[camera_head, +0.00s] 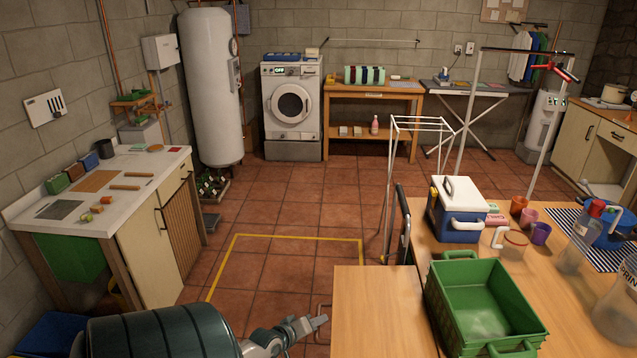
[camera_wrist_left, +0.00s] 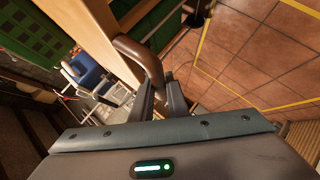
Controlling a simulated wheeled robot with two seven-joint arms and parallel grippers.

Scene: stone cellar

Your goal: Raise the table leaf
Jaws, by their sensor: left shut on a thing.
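The table leaf (camera_head: 375,312) is a plain wooden panel at the left side of the wooden table (camera_head: 418,235). In the head view its top faces up and looks close to level with the tabletop; I cannot tell whether it is exactly flush. A bent bar handle (camera_head: 322,308) sticks out from its left edge. My left gripper (camera_head: 318,322) is at that edge, shut on the handle. In the left wrist view the brown handle (camera_wrist_left: 146,55) runs down between the jaws (camera_wrist_left: 158,88), beside the leaf's pale wooden edge (camera_wrist_left: 110,38). My right gripper is out of view.
A green crate (camera_head: 487,300) stands on the table close to the leaf. Behind it are a blue and white cooler (camera_head: 458,210) and several cups. The leaf's top is bare. Tiled floor with a yellow outline (camera_head: 290,237) lies open left of the table.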

